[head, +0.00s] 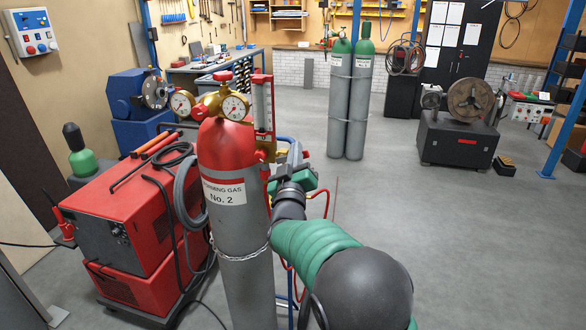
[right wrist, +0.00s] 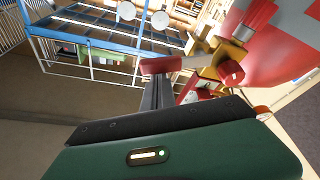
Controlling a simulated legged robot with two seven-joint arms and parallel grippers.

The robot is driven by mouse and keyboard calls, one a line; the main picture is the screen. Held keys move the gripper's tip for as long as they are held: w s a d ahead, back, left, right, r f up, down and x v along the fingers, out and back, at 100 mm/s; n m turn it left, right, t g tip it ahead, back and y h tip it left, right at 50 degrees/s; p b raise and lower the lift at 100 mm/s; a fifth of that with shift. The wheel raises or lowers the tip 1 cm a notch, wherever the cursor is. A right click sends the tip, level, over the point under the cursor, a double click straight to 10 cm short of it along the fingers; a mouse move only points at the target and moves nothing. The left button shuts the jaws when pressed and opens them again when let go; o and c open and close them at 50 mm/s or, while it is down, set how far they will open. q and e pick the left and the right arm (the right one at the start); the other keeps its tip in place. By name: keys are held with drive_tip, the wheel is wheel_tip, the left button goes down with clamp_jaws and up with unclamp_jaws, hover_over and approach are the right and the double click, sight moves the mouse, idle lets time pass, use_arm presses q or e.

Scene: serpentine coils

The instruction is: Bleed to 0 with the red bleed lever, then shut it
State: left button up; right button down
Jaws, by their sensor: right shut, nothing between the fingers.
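The grey gas cylinder with a red shoulder (head: 240,225) stands upright, labelled No. 2. Its brass regulator (head: 212,105) carries a left gauge (head: 182,103) and a right gauge (head: 235,107); their needles are too small to read. A red-framed flow tube (head: 263,103) stands at its right. In the right wrist view a red lever-like handle (right wrist: 160,65) sits on a pale stem by the brass fitting (right wrist: 232,52), just beyond the fingertips. My right gripper (head: 297,160) is shut and empty beside the cylinder's right shoulder; its fingers (right wrist: 158,92) also show in the wrist view. Whether they touch the handle is unclear.
A red welding machine (head: 140,215) with dark hoses stands close left of the cylinder. A chain (head: 243,254) goes around the cylinder. Two green-topped cylinders (head: 348,100) stand farther back. The grey floor (head: 450,230) at the right is clear.

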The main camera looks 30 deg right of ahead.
use_arm(q)
wheel_tip(320, 180, down, 10)
drive_tip(key=a+b, duration=0.1)
drive_tip(key=b, duration=0.7)
drive_tip(key=shift+r, duration=0.25)
use_arm(e)
drive_tip(key=f+m+h, duration=0.1)
drive_tip(key=m, duration=0.2)
drive_tip(key=s+f+m+g+h, duration=0.1)
drive_tip(key=m, duration=0.1)
drive_tip(key=m+g+h, duration=0.1)
drive_tip(key=m, duration=0.2)
drive_tip(key=shift+s+f+m, duration=0.15)
drive_tip(key=shift+f+m, duration=0.15)
drive_tip(key=shift+f, duration=0.1)
